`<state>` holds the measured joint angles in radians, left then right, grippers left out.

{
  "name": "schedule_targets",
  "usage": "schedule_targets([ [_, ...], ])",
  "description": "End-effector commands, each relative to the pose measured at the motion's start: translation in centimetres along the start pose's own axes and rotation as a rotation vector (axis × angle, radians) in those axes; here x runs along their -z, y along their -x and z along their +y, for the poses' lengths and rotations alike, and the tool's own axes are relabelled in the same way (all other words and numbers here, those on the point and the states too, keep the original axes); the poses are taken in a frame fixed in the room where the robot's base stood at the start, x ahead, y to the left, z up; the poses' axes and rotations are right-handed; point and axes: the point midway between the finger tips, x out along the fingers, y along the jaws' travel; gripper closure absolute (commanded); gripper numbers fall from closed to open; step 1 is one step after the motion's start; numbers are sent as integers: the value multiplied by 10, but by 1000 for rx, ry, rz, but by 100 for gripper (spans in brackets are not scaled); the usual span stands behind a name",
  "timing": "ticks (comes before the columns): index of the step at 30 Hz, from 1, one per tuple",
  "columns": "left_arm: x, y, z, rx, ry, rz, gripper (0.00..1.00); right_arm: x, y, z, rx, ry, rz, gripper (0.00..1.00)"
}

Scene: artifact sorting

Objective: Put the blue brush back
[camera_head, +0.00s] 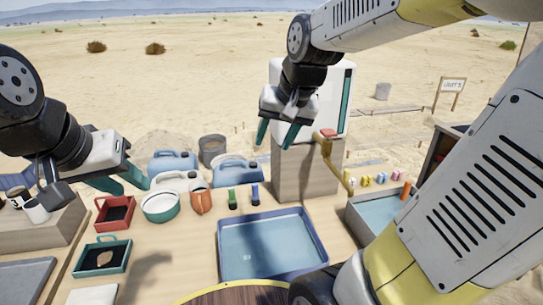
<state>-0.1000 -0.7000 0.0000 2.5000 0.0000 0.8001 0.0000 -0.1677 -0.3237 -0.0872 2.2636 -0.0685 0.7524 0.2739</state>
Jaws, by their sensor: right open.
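A small upright blue item, apparently the blue brush (255,194), stands on the table just behind the blue tray. A similar green brush (232,199) stands to its left. My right gripper (275,144) is open and empty, with teal fingers pointing down, high above the table in front of the white box. It is above and a little to the right of the blue brush, not touching it. My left gripper (133,188) is at the left, above the red and green trays, its teal fingers apart with nothing seen between them.
A wide blue tray (222,262) fills the middle. An orange cup (201,202), a teal-rimmed bowl (160,208) and blue jugs (174,162) stand left of the brushes. My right arm covers the right side.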

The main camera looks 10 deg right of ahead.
Motion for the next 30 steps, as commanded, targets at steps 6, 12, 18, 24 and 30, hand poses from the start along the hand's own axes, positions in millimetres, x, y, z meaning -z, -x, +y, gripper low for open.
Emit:
schedule_targets([
  [6,0,0,0,0,0,0,64,-66,38,5,35,162,62,52],
  [12,0,0,0,0,0,0,64,-94,46,6,39,240,87,52],
  [18,0,0,0,0,0,0,64,-98,46,7,40,250,89,52],
  [24,0,0,0,0,0,0,64,-97,46,7,40,249,89,52],
  [30,0,0,0,0,0,0,64,-97,46,7,40,249,89,52],
])
